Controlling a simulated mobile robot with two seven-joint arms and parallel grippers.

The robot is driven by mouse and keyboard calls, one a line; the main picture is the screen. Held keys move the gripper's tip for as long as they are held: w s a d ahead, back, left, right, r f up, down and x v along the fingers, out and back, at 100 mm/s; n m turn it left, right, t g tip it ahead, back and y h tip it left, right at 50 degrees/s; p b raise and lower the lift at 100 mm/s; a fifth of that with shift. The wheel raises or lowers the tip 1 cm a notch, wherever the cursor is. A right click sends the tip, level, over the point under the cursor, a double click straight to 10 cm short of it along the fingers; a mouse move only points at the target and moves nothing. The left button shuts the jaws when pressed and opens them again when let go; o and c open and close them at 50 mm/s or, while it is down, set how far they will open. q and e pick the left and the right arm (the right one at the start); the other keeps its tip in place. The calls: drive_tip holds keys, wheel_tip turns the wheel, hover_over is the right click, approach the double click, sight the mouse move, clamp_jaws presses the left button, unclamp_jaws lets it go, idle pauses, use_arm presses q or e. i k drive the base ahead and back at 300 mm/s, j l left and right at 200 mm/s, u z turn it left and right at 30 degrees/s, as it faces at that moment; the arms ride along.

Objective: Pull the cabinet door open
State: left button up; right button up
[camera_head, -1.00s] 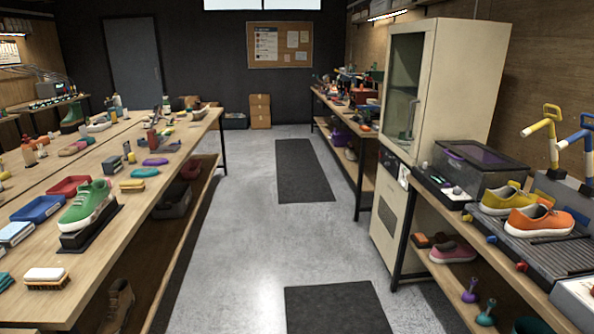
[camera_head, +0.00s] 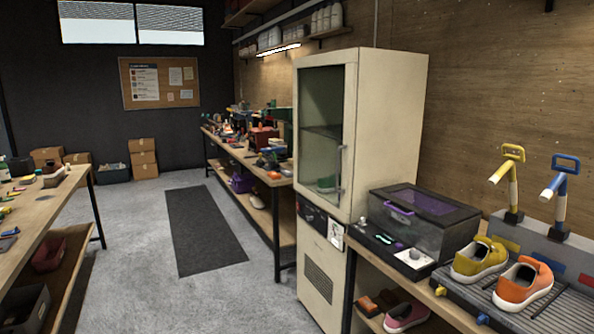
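A tall cream cabinet (camera_head: 385,120) stands right of the middle, against the wooden wall. Its upper front is a glass door (camera_head: 321,130) in a cream frame, and it looks shut. A vertical handle (camera_head: 340,175) runs along the right side of the door. A green shoe shows dimly behind the glass, low down. Below the door are a dark control panel and a lower panel with a vent (camera_head: 319,280). Neither of my grippers shows in this view.
A bench right of the cabinet holds a dark lidded box (camera_head: 424,220), a yellow shoe (camera_head: 479,259) and an orange shoe (camera_head: 523,284). Another bench stands beyond the cabinet. A long table (camera_head: 40,215) is at left. The grey floor between has a dark mat (camera_head: 205,230).

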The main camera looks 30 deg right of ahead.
sight(350, 57)
drive_tip(key=i+j+z, duration=0.15)
drive_tip(key=i, duration=0.55)
drive_tip(key=i+j+z, duration=0.2)
drive_tip(key=i, duration=0.45)
drive_tip(key=i+j+z, duration=0.15)
drive_tip(key=i+z, duration=0.2)
drive_tip(key=i+j+z, duration=0.35)
drive_tip(key=i, duration=0.2)
drive_tip(key=i+j+z, duration=0.3)
drive_tip(key=i+j, duration=0.1)
